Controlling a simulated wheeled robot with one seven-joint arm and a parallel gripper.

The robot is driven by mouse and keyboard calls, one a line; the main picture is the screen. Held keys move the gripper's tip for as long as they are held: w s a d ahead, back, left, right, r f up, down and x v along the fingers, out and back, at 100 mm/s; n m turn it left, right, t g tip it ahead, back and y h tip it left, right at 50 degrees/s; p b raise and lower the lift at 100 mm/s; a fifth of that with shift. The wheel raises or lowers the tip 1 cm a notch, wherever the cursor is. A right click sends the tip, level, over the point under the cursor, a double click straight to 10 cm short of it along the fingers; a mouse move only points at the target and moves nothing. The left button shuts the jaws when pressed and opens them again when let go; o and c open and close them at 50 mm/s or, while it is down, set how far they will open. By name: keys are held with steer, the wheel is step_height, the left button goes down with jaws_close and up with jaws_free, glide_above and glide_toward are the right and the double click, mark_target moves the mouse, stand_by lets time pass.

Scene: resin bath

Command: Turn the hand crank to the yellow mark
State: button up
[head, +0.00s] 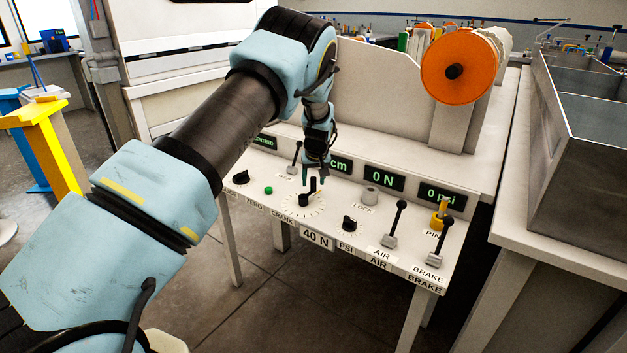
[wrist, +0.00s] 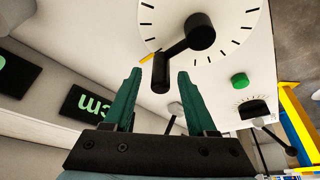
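The black hand crank (head: 305,199) sits on a white round dial with black ticks on the sloped panel, above the CRANK label. In the wrist view its hub (wrist: 201,31) is at the top and its handle (wrist: 160,74) points down toward me. The yellow mark (wrist: 147,59) shows on the dial's edge, just left of the crank arm near the handle. My gripper (head: 315,177) is over the dial. In the wrist view my gripper (wrist: 159,79) is open, its green fingers on either side of the handle in the picture, with gaps visible. Contact is not visible.
A green button (head: 268,190) and black knobs stand beside the dial. The grey LOCK knob (head: 370,195), AIR lever (head: 394,224), BRAKE lever (head: 436,248) and yellow PIN (head: 439,214) are to the right. Green displays (head: 385,178) line the panel's back. An orange spool (head: 458,64) stands behind.

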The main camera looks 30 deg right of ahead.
steer(key=shift+r, duration=0.1)
steer(key=b+v, duration=0.1)
steer(key=v, duration=0.9)
steer(key=shift+s+r+b, duration=0.2)
steer(key=shift+r+b, duration=0.05)
steer(key=shift+b, duration=0.05)
steer(key=shift+a, duration=0.1)
steer(key=s+a+r+n+g+p, duration=0.15)
steer(key=a+r, duration=0.25)
steer(key=a, duration=0.9)
steer(key=s+a+r+p, duration=0.15)
steer(key=a+r, duration=0.25)
steer(key=a, duration=0.8)
steer(key=s+a+r+g+y+p, duration=0.1)
steer(key=s+a+r+p, duration=0.2)
steer(key=s+a, duration=1.5)
steer(key=shift+a, duration=0.25)
